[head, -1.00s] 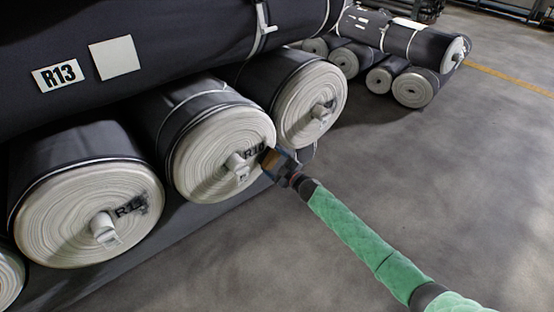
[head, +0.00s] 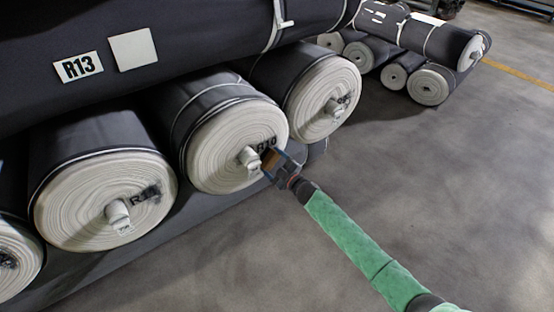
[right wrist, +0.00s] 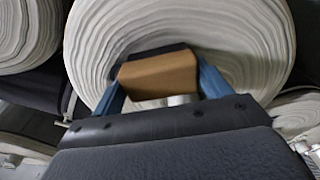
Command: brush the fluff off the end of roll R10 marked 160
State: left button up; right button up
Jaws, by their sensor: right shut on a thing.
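Roll R10 (head: 215,160) is a dark grey roll with a pale, layered end in the middle of the lower row. Its end carries the black mark R10 and a pale core stub (head: 250,157) with a small tag, too small to read. My right gripper (head: 276,166) is at the right part of this end. In the right wrist view its blue fingers are shut on a brush (right wrist: 160,76) with a tan wooden block and a dark edge, in front of the pale roll end (right wrist: 180,30). Whether the brush touches the end is unclear. Fluff cannot be made out. My left gripper is not in view.
A roll (head: 105,200) with a smudged label lies to the left, another (head: 322,98) to the right. The large roll R13 (head: 200,40) rests above. More rolls (head: 430,85) are stacked at the back right. The floor (head: 440,180) at the right is clear.

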jog(key=shift+s, duration=0.1)
jog(key=shift+p+v, duration=0.5)
jog(key=shift+v, duration=0.4)
jog(key=shift+r+p+v, duration=0.15)
jog(key=shift+p+v, duration=0.25)
jog(key=shift+v, duration=0.6)
jog(key=shift+r+p+v, duration=0.1)
jog(key=shift+p+v, duration=0.25)
jog(key=shift+v, duration=0.7)
jog(key=shift+s+a, duration=0.15)
jog(key=shift+s, duration=0.1)
jog(key=p+v, duration=0.1)
jog(key=v, duration=0.1)
jog(key=shift+s+d+r, duration=0.1)
jog(key=shift+s+d, duration=0.15)
jog(key=shift+s, duration=0.1)
